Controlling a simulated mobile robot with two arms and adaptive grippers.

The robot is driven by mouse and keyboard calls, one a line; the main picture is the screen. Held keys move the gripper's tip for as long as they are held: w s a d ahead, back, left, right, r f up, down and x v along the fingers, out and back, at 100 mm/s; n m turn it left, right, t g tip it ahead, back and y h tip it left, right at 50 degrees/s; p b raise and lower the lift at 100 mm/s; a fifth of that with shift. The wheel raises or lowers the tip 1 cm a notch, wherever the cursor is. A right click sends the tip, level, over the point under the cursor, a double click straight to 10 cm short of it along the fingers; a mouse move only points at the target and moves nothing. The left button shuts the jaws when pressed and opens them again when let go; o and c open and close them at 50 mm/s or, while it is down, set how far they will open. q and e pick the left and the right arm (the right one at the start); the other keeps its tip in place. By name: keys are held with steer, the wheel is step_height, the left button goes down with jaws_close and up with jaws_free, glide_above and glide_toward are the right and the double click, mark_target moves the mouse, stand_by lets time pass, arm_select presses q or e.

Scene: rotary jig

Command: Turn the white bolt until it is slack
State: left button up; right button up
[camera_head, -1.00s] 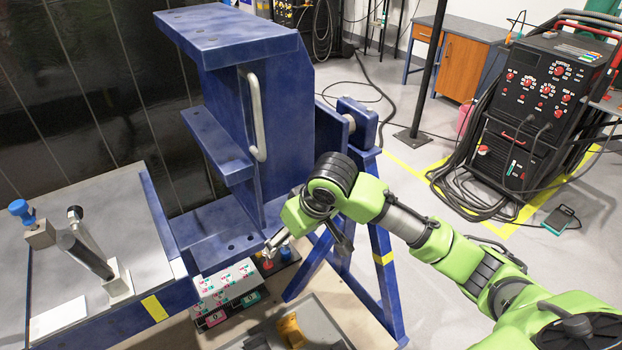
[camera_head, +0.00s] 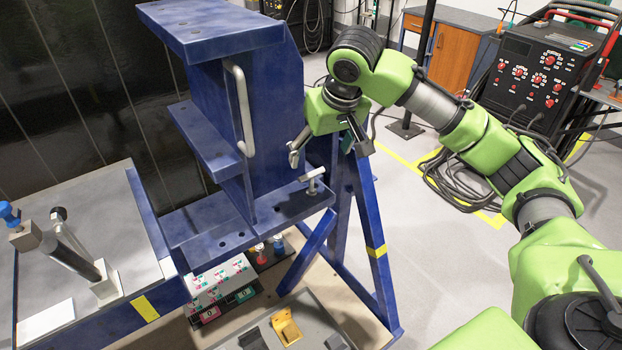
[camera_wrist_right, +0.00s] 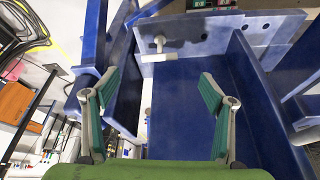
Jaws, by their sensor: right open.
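The white bolt (camera_head: 313,180) has a T-shaped head. It sits at the right end of the lower blue plate (camera_head: 285,208) of the jig. In the right wrist view the bolt (camera_wrist_right: 160,45) is near the top, beyond the fingertips, and stands on the blue plate near a row of holes. My right gripper (camera_head: 328,148) is open and empty, above the bolt and apart from it. In the right wrist view its two green-padded fingers (camera_wrist_right: 158,88) are spread wide. My left gripper is in neither view.
The blue jig frame has a grey handle (camera_head: 242,110) on its upright and a slanted leg (camera_head: 366,235) below. A control box (camera_head: 222,282) sits under the plate. A bench with clamps (camera_head: 95,265) is at left. A black machine (camera_head: 540,75) with cables stands at right.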

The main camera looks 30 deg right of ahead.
mark_target(313, 176)
steer(key=p+x, duration=0.1)
steer(key=x, duration=1.2)
steer(key=c, duration=1.1)
